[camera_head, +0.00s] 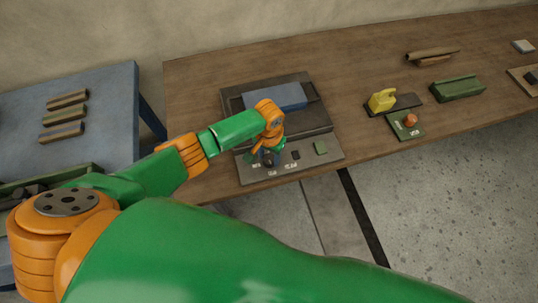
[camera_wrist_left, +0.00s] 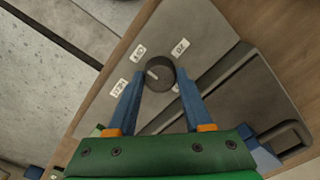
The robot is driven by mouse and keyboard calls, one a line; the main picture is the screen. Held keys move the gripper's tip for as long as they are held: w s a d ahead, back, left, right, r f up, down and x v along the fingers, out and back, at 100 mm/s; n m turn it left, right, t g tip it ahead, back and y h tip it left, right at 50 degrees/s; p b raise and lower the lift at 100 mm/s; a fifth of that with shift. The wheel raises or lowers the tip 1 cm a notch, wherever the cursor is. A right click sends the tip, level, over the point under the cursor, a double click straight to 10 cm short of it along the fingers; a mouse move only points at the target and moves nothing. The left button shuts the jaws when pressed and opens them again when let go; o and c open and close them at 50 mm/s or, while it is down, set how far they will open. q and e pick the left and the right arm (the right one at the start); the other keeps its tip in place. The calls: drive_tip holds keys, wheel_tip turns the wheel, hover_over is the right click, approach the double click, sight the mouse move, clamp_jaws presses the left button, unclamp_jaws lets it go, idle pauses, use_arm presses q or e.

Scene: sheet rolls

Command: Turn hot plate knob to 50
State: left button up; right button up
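The hot plate (camera_head: 230,97) lies on the wooden table, with a grey control panel (camera_head: 325,161) along its front edge. Its round dark knob (camera_wrist_left: 159,73) shows in the left wrist view, with a white pointer line on its left half, towards the upper left. Pale labels stand around it: one reads OFF (camera_wrist_left: 139,52), one looks like 50 (camera_wrist_left: 180,47), and a third (camera_wrist_left: 120,88) is hard to read. My left gripper (camera_head: 266,160) is down at the panel. Its blue fingertips (camera_wrist_left: 160,76) stand on either side of the knob; I cannot tell whether they press on it.
A blue-grey block (camera_head: 275,97) lies on the hot plate. To the right are a yellow object (camera_head: 382,100), a green tray with an orange knob (camera_head: 405,126) and a green box (camera_head: 457,88). A blue table (camera_head: 100,85) with rolls stands left. My arm covers the lower picture.

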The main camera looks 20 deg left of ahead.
use_arm(q)
clamp_jaws()
